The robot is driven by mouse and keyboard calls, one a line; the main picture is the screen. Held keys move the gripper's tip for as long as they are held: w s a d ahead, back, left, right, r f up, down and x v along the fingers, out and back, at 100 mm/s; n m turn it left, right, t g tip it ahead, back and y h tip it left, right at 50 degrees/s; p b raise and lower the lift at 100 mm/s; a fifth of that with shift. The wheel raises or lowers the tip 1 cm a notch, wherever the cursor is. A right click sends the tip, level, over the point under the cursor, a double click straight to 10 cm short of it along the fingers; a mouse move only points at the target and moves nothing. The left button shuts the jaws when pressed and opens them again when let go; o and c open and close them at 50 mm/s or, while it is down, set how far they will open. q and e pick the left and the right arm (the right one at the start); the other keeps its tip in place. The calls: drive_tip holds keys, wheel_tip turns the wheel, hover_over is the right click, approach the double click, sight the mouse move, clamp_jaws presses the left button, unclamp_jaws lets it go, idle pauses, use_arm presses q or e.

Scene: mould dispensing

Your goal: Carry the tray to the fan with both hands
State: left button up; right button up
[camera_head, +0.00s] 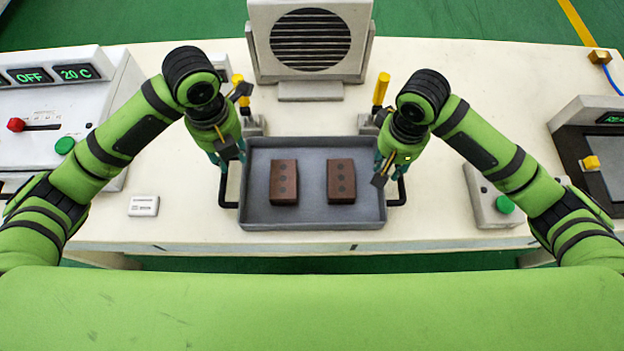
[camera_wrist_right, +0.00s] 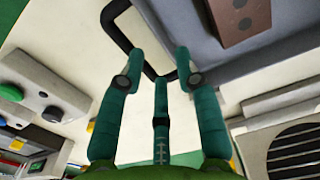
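The grey tray (camera_head: 312,222) lies flat on the white table, holding two brown moulds (camera_head: 284,182) (camera_head: 341,181), each with dark round spots. It has a black handle at each end. The left handle (camera_head: 226,204) and right handle (camera_head: 401,200) show partly. My left gripper (camera_head: 232,163) is over the left handle, its fingers apart. My right gripper (camera_head: 386,168) is over the right handle. In the right wrist view its teal fingers (camera_wrist_right: 158,58) are spread near the black handle loop, with nothing clamped between them. The fan (camera_head: 310,40) stands behind the tray.
A panel reading OFF and 20 C (camera_head: 60,76) stands at the left, a white block (camera_head: 143,206) lies in front of it. A grey box with a green button (camera_head: 490,200) is right of the tray. Another machine (camera_head: 590,150) is at the far right. Bare table lies between tray and fan.

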wheel_tip(320, 180, up, 5)
drive_tip(key=shift+r, duration=0.2)
drive_tip(key=shift+s+f, duration=0.1)
idle(0.5)
